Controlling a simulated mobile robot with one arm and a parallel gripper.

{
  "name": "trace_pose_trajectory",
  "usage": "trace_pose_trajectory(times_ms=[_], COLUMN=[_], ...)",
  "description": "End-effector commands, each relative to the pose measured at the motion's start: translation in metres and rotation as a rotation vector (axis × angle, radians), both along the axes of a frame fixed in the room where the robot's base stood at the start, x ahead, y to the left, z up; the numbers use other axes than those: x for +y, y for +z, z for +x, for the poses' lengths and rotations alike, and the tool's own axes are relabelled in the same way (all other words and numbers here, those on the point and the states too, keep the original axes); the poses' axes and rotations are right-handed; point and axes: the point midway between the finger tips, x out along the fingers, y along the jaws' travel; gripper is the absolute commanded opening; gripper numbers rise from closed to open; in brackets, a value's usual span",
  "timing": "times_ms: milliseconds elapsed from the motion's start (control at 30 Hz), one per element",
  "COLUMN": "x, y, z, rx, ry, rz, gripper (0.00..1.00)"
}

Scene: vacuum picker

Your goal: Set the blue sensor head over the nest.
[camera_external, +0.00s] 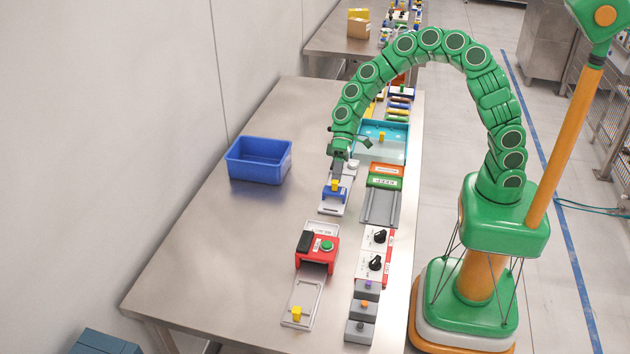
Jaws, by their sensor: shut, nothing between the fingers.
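A blue block (334,196) with a yellow peg on top, which looks like the blue sensor head, sits on a narrow grey plate (330,211) near the middle of the metal table. My gripper (338,173) is shut and empty, just above and behind the block as seen from the camera. Whether its fingertips touch the yellow peg (335,185) I cannot tell. The far part of the plate is partly hidden by my gripper. A pale round part (352,165) shows beside my gripper at the far end. I cannot make out which part is the nest.
A blue bin (259,160) stands at left on the table (220,240). A red unit with a green button (318,247) is nearer the camera. Dial boxes (375,250), a grey tray (380,207) and a light-blue tray (383,148) line the right. The left front is clear.

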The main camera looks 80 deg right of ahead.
Motion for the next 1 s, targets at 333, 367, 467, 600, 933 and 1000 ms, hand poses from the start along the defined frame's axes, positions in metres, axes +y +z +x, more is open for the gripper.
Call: trace_pose_trajectory(times_ms=[333, 367, 467, 600, 933, 1000], x=[0.005, 0.005, 0.003, -0.011, -0.063, -0.072], y=[-0.001, -0.001, -0.001, -0.001, 0.022, 0.031], z=[-0.001, -0.001, -0.001, 0.0, 0.001, 0.001], rx=[0.003, 0.004, 0.004, 0.003, -0.003, -0.005], ry=[0.0, 0.001, 0.001, -0.001, -0.004, -0.005], rz=[0.001, 0.001, 0.002, 0.002, 0.0, -0.001], gripper=[0.0, 0.0, 0.0, 0.0, 0.0, 0.0])
